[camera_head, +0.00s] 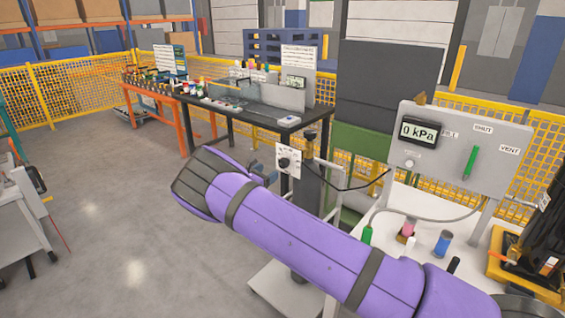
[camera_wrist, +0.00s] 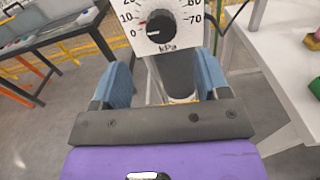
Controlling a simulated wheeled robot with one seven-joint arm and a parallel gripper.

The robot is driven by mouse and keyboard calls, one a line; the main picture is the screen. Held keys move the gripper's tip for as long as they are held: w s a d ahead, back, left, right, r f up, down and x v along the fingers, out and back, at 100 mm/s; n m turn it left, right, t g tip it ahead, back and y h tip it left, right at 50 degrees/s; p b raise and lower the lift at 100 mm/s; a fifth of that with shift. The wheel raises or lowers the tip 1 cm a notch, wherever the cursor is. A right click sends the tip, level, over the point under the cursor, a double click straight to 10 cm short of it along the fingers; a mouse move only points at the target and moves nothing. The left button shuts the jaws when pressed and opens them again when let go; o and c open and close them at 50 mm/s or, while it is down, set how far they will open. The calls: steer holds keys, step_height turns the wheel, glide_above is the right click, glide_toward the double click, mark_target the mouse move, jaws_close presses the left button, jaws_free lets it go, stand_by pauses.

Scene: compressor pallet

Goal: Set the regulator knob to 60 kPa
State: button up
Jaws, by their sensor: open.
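The black regulator knob (camera_wrist: 160,27) sits on a white dial plate (camera_wrist: 179,50) marked in kPa. Its white pointer mark is on the lower left, towards the 0. The top of the scale is cut off in the wrist view. In the head view the knob (camera_head: 284,162) is on its plate (camera_head: 295,154), just beyond my gripper (camera_head: 265,172). In the wrist view my gripper (camera_wrist: 164,64) is open and empty, its blue fingers wide apart below the knob and not touching it. A display (camera_head: 419,131) on the grey panel reads 0 kPa.
The dial plate is on a dark post (camera_head: 308,178). A white table (camera_head: 400,205) stands right of it, with a green handle (camera_head: 470,163) on the grey panel above. A black workbench (camera_head: 250,122) is behind.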

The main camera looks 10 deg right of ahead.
mark_target(282, 164)
steer(key=x, duration=1)
steer(key=c, duration=0.9)
